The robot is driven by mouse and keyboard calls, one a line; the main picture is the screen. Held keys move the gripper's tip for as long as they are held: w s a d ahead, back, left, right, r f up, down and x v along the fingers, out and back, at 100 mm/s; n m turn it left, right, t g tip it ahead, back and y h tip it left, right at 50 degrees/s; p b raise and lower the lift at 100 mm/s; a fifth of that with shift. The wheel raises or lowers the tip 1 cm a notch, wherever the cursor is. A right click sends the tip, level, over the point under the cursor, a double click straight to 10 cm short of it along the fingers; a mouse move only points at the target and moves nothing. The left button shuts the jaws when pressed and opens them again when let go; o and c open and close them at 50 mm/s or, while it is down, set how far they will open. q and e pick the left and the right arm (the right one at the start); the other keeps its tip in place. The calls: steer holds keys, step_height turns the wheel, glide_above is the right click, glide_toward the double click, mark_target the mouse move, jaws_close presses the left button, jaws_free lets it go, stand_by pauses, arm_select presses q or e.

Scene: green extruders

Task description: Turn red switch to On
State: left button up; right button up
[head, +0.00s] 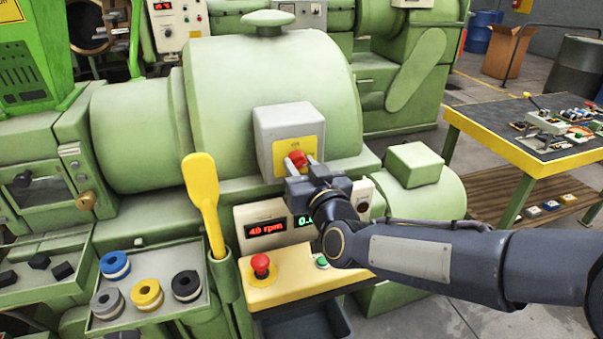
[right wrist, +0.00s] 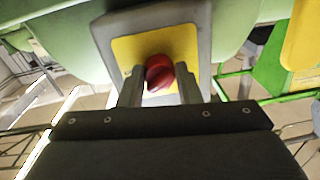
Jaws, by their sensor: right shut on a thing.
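The red switch (head: 297,158) is a rotary knob on a yellow plate (head: 279,156) on the front of a grey box (head: 287,121), which is fixed to the green extruder. My right gripper (head: 300,163) is at the knob, its two fingers shut on it. In the right wrist view the red knob (right wrist: 159,73) sits between the fingertips of the right gripper (right wrist: 160,82), with the yellow plate behind it. The knob looks tilted in the right wrist view. The plate's lettering is too small and partly covered to read. My left gripper is not in view.
Below is a panel with a 4.0 rpm display (head: 266,228) and a red mushroom button (head: 261,264) on a yellow box. A yellow paddle (head: 204,195) stands left of it. A tray (head: 153,321) holds several coloured rings. A yellow-edged table (head: 497,150) stands at right.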

steer(key=m+b, duration=0.3)
steer(key=shift+f, duration=0.25)
steer(key=shift+r+m+b, duration=0.15)
steer(key=shift+m+b, duration=0.75)
steer(key=shift+m, duration=0.5)
steer(key=o, duration=1)
steer(key=shift+c, duration=0.2)
steer(key=v, duration=0.8)
